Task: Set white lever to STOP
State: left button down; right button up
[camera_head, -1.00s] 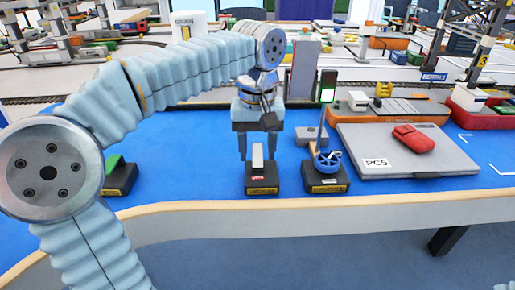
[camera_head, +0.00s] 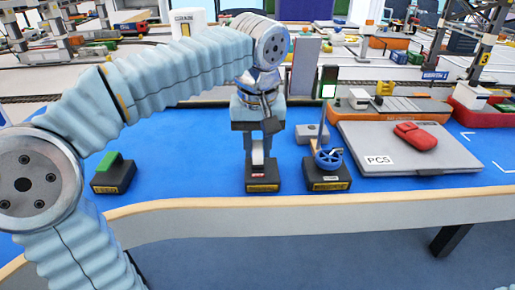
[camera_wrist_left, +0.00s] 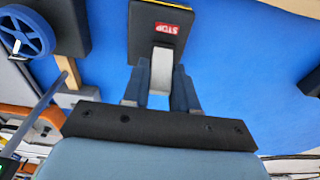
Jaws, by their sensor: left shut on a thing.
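The white lever (camera_head: 258,155) stands on a black base (camera_head: 263,188) with a yellow label along its front, near the table's front edge. A red plate (camera_head: 257,176) sits on the base by the lever's foot. In the left wrist view it reads STOP (camera_wrist_left: 173,27), and the white lever (camera_wrist_left: 161,72) lies between the fingers. My left gripper (camera_head: 258,150) reaches down from above and is shut on the lever. Its fingers (camera_wrist_left: 160,88) flank the lever and hide part of it. The lever's exact tilt is hard to tell. My right gripper is not in view.
A base with a blue handwheel (camera_head: 328,160) stands close right of the lever. A base with a green rocker (camera_head: 110,163) is at left. A signal post with a lit green lamp (camera_head: 328,90) rises behind the wheel. A grey PCS case (camera_head: 375,160) carries a red pouch (camera_head: 415,135).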

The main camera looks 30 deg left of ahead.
aim_at(258, 156)
pick_arm(q)
jog(key=t+y+b, duration=0.1)
jog(key=b, duration=0.1)
jog(key=s+t+y+b, duration=0.1)
jog(key=t+b, duration=0.1)
jog(key=b, duration=0.1)
jog(key=d+t+b, duration=0.1)
jog(key=b, duration=0.2)
jog(key=shift+s+f+t+y, duration=0.3)
jog(key=shift+s+y, duration=0.05)
jog(key=shift+y, duration=0.05)
jog(key=t+b, duration=0.1)
jog(key=b, duration=0.1)
jog(key=s+t+y+b, duration=0.1)
jog(key=b, duration=0.1)
jog(key=shift+d+t+y+b, duration=0.3)
jog(key=shift+s+d+r+t+y+b, duration=0.15)
jog(key=shift+s+t+y+b, duration=0.2)
jog(key=shift+t+b, duration=0.7)
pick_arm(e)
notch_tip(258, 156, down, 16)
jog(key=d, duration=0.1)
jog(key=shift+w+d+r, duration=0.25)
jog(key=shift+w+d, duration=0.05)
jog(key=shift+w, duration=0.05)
pick_arm(q)
jog(key=shift+w+g, duration=0.1)
jog(key=shift+g, duration=0.25)
